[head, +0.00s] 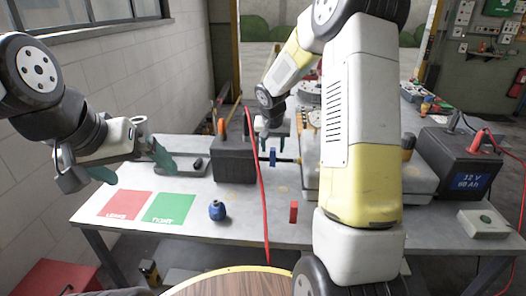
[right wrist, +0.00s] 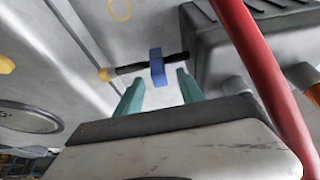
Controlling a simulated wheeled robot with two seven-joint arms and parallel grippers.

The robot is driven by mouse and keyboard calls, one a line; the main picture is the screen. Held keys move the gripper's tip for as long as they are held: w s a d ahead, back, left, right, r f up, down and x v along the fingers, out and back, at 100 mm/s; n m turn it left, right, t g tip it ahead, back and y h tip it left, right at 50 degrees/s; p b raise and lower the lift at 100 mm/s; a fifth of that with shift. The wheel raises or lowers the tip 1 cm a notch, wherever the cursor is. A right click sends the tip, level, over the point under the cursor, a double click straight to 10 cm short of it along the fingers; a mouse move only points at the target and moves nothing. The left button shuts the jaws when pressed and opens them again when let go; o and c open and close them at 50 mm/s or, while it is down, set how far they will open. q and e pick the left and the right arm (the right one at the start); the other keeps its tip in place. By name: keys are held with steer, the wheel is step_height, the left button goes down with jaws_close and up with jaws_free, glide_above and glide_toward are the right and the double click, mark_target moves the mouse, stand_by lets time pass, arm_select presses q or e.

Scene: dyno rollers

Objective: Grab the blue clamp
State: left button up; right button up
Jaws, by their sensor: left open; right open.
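The blue clamp (head: 272,157) sits on a dark horizontal rod above the table in the head view. In the right wrist view the blue clamp (right wrist: 157,66) is just beyond my right gripper (right wrist: 158,86), lined up with the gap between its teal fingers. The right gripper is open and empty. My left gripper (head: 131,165) is open and empty over the left part of the table, well away from the clamp.
A red cable (head: 257,180) hangs close by the clamp and crosses the right wrist view (right wrist: 262,75). A dark block (head: 234,160) stands left of the clamp. A red piece (head: 294,212), a blue round object (head: 217,210), and red (head: 127,205) and green (head: 170,207) mats lie nearer.

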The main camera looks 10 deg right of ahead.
steer(key=shift+x, duration=1.2)
steer(key=shift+d, duration=0.1)
jaws_close()
steer(key=shift+r, duration=0.2)
